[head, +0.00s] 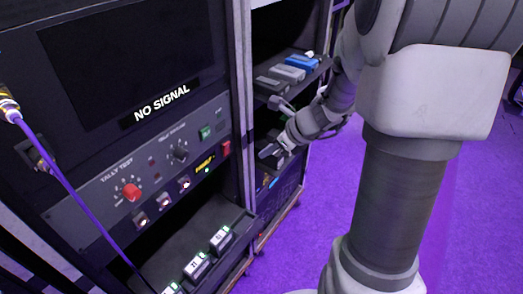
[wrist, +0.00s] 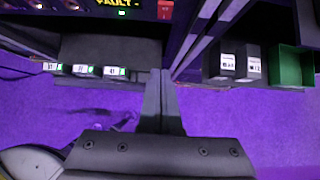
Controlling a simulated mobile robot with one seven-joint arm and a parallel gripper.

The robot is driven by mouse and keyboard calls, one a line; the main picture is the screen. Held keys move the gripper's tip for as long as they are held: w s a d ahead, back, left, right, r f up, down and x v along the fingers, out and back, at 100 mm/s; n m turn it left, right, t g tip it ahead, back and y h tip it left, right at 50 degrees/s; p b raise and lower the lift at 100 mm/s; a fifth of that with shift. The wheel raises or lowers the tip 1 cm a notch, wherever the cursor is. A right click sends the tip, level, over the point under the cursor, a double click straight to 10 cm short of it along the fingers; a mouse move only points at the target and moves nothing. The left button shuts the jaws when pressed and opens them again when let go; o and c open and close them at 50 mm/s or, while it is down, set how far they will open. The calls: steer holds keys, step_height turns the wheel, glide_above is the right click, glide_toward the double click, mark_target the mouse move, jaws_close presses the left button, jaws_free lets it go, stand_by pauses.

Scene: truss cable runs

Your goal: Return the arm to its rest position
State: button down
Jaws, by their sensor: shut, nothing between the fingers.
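My gripper (head: 268,153) is at the end of my arm, which reaches out in front of the rack's right-hand bay in the head view. In the wrist view my gripper (wrist: 160,76) has its two fingers pressed together, with nothing between them. The fingers point toward the gap between the left shelf and the right shelf. Purple floor shows beneath them.
A test panel (head: 128,190) with knobs sits under a "NO SIGNAL" screen (head: 130,55). Several small units (head: 196,265) stand on a lower shelf. Labelled boxes (wrist: 221,66) and a green bin (wrist: 291,67) are right. A purple cable (head: 75,200) hangs left. Floor (head: 300,225) is open.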

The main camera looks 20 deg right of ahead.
stand_by(0.4)
steer(key=s+a+r+n+g, duration=0.2)
steer(key=s+a+r+n, duration=0.7)
steer(key=n, duration=0.6)
steer(key=s+d+r+n+h, duration=0.1)
steer(key=s+r+n+h, duration=0.1)
steer(key=s+n, duration=0.3)
steer(key=s+d+r+n+t+h, duration=0.1)
steer(key=s+d+r+n+h, duration=0.1)
steer(key=s+n, duration=0.4)
steer(key=r+n, duration=0.1)
steer(key=n, duration=0.1)
steer(key=shift+s+n, duration=0.3)
steer(key=shift+n, duration=0.1)
